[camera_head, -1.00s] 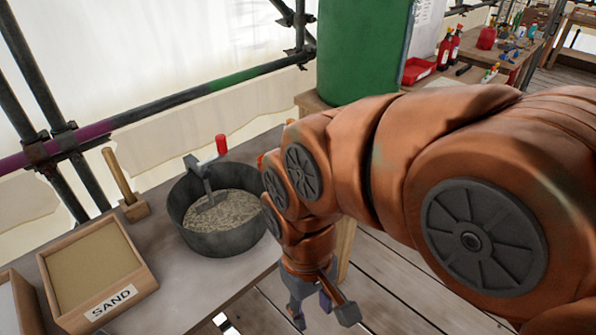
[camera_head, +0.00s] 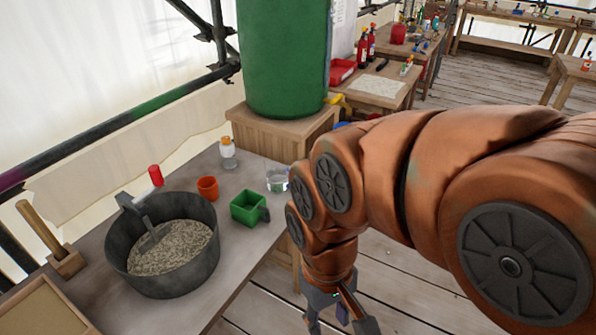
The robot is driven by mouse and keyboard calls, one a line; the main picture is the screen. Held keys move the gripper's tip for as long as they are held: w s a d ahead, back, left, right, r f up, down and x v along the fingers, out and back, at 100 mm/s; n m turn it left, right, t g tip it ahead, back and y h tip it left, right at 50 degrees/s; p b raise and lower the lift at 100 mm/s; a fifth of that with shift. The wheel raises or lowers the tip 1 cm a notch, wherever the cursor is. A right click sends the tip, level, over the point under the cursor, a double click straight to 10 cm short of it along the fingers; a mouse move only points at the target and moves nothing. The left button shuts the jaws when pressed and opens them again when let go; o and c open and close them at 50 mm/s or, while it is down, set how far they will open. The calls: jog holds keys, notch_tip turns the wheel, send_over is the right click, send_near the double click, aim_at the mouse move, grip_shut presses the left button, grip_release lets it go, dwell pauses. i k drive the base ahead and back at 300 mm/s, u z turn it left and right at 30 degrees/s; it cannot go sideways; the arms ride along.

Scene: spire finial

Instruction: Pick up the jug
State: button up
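A small clear vessel (camera_head: 277,180), which may be the jug, stands at the right edge of the workbench, partly hidden behind my arm. A green square container with a side handle (camera_head: 245,208) stands just in front of it on the bench; I cannot tell for certain which of the two is the jug. My gripper (camera_head: 338,322) hangs low at the bottom of the view, off the bench's right side, over the wooden floor. Its fingers are spread apart, with nothing seen between them; the tips are partly cut off by the frame edge.
A dark bucket of grainy mix (camera_head: 120,245) with a red-handled trowel stands on the bench (camera_head: 235,262). An orange cup (camera_head: 207,188) and a white bottle (camera_head: 228,155) stand behind. A green barrel (camera_head: 285,60) rests on a wooden crate. Plank floor (camera_head: 410,285) is open at right.

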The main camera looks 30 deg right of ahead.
aim_at(277, 180)
jog(key=u, duration=3)
jog(key=k, duration=0.5)
jog(key=z, duration=1.4)
